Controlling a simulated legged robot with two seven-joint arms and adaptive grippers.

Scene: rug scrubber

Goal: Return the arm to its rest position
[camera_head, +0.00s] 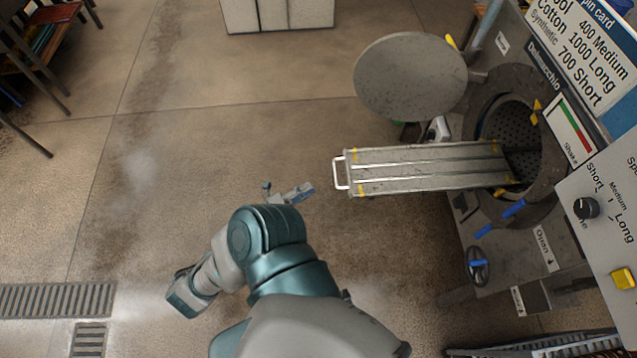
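My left arm (287,265), teal and grey, rises from the bottom of the head view and bends in the middle. My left gripper (287,192) shows just beyond the bend, partly hidden behind the arm. A grey-blue finger points right and a small part stands up at its left; I cannot tell how far apart the fingers are. No object shows in it. It appears left of and apart from the white handle of a long metal tray (425,172). My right gripper is not in view.
The tray runs into the round drum opening (510,140) of a machine at right. The round lid (410,77) stands open. A control panel (610,215) with a knob is at far right. A bench (35,50) is at upper left. The floor at left is clear, with drain grates (58,299).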

